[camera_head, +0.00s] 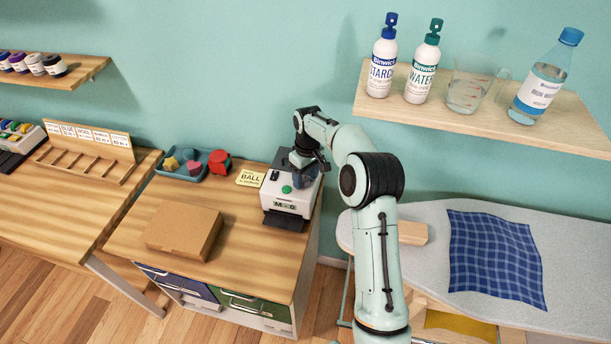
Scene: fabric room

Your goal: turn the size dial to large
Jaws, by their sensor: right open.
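A white machine (290,206) with a dark tray at its front stands at the back right of the wooden cabinet. A green button (286,189) shows on its top, and a small panel with dark lettering is on its front. The lettering is too small to read surely. My right gripper (304,163) is over the rear top of the machine, pointing down, and is open. It and the arm hide part of the machine's top. I cannot make out the size dial or its setting, or whether the gripper touches anything. My left gripper is not in view.
A cardboard box (184,230), a blue tray (182,174) with colored pieces and a yellow card (250,178) share the cabinet top. An ironing board (430,230) with blue checked cloth (495,258) is at right. A wall shelf (470,117) with bottles hangs above.

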